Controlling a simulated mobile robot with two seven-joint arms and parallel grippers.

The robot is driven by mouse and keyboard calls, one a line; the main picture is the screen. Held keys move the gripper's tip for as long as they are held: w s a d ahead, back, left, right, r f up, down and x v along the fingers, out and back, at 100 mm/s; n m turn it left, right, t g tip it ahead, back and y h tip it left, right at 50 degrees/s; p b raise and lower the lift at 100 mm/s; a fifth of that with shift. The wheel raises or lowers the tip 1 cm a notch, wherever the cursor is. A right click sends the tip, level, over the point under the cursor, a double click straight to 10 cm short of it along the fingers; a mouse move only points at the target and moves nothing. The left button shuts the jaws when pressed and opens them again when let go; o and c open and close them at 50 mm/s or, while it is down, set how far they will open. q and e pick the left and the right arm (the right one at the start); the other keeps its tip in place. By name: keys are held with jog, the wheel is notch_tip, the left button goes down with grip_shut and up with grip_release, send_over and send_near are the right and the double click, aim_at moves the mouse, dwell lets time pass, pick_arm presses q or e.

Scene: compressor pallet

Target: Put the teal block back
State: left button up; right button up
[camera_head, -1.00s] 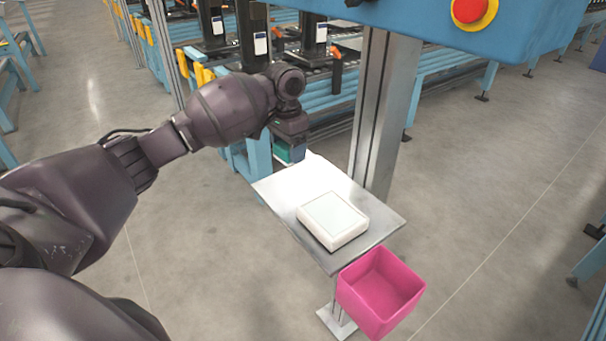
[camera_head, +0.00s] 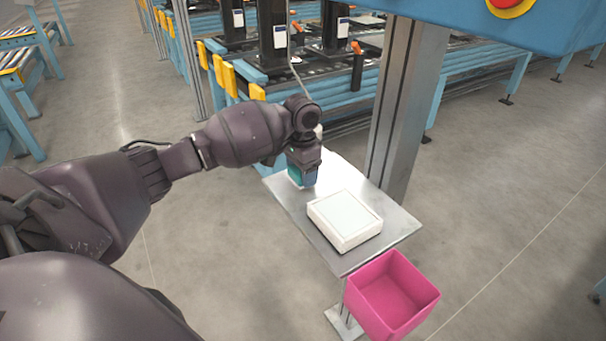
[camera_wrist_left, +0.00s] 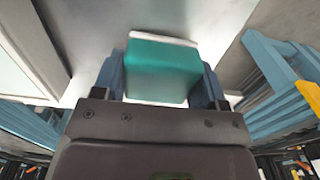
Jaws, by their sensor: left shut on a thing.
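The teal block (camera_head: 295,177) is in my left gripper (camera_head: 303,180), at the far left end of the small metal table (camera_head: 290,206). In the left wrist view the teal block (camera_wrist_left: 163,68) sits between the two blue fingers of the left gripper (camera_wrist_left: 163,82), which are shut on it. A thin white strip shows along the block's far edge there. I cannot tell whether the block touches the tabletop. My right gripper is in neither view.
A white box (camera_head: 345,220) lies on the table, nearer than the block. A pink bin (camera_head: 392,295) is at the table's near end. A grey post (camera_head: 405,110) rises beside the table's right edge. Blue conveyors (camera_head: 350,97) stand behind.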

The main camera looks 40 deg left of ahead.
pick_arm(q)
jog(key=shift+f, duration=0.4)
jog(key=shift+r, duration=0.1)
jog(key=o, duration=0.8)
jog(key=shift+o, duration=0.2)
notch_tip(320, 180, up, 12)
jog(key=p, duration=0.2)
